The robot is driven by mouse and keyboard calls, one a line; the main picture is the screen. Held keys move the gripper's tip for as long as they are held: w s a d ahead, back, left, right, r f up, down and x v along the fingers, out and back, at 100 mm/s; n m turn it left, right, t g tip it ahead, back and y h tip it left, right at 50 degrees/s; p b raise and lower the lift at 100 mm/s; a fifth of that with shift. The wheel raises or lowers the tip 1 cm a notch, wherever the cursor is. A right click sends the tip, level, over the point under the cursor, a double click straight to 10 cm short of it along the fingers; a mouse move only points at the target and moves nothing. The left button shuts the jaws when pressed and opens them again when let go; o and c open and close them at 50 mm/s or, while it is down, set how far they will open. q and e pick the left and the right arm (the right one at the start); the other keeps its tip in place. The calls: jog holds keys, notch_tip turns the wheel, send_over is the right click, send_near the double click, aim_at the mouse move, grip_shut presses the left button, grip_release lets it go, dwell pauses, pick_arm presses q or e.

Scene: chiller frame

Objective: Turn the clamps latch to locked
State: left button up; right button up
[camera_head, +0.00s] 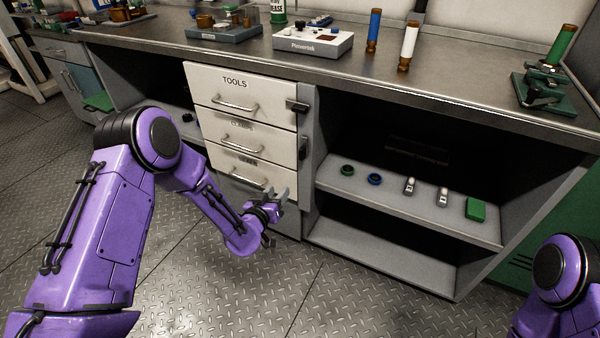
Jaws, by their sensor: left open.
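A white drawer stack stands under the bench. The top drawer (220,84) is marked TOOLS. The middle drawer (215,122) has a faint label that seems to read CLAMPS. A dark latch (297,106) sits at the right edge beside the top drawer. Another dark latch (303,143) sits lower, beside the middle drawer; its exact setting is too small to tell. My left gripper (277,208) is open and empty, in front of and below the lowest drawer, apart from the latches. My right gripper is out of view; only part of my right arm shows at lower right.
An open shelf (415,212) right of the drawers holds rings, small cylinders and a green block (476,209). The benchtop (440,85) above overhangs and carries a white box (313,43), bottles and a green device (543,90). The floor in front is clear.

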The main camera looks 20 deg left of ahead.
aim_at(300, 152)
pick_arm(q)
jog(key=w+r+m, duration=0.1)
jog(key=w, duration=0.3)
jog(key=w+d+r+m+t+h, duration=0.1)
jog(key=w+r, duration=0.1)
jog(key=w, duration=0.3)
jog(key=w+d+r+m+t+h, duration=0.1)
jog(key=w+r+m, duration=0.1)
jog(key=w, duration=0.3)
jog(key=shift+d+r, duration=0.15)
jog(key=shift+d, duration=0.05)
jog(key=shift+s, duration=0.15)
grip_shut()
jog(key=shift+r, duration=0.1)
